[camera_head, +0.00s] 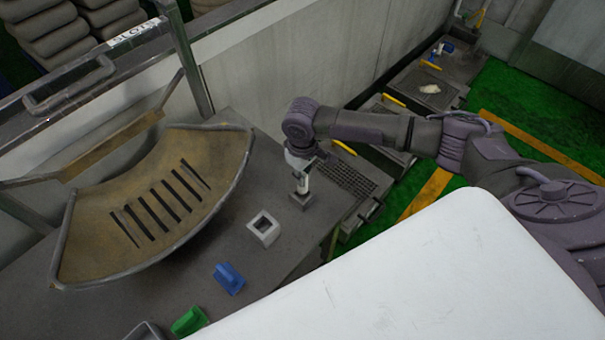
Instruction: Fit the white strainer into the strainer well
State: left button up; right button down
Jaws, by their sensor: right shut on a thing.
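My right gripper (300,173) is over the dark bench, pointing down and shut on a small pale piece, which I take to be the white strainer (302,185). The fingers hide most of it. A small dark grey block (302,201) shows directly below it; I cannot tell whether they touch or are one piece. A white square block with a dark square opening (263,229) stands on the bench to the lower left of the gripper, apart from it. Which of these is the strainer well is unclear. My left gripper is not in view.
A blue handled piece (229,279) and a green one (188,321) lie nearer on the bench. A grey open box (147,331) is cut off at the bottom edge. A large slotted tan pan (215,150) fills the left. A dark grid (347,175) lies right of the gripper.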

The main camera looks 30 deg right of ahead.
jog(key=shift+p, duration=0.4)
jog(key=shift+f+b, duration=1.2)
jog(key=shift+f, duration=1.25)
jog(key=c, duration=1.1)
grip_release()
jog(key=shift+r, duration=0.15)
notch_tip(320, 180, up, 12)
jog(key=shift+f, duration=0.15)
jog(key=shift+f, duration=0.1)
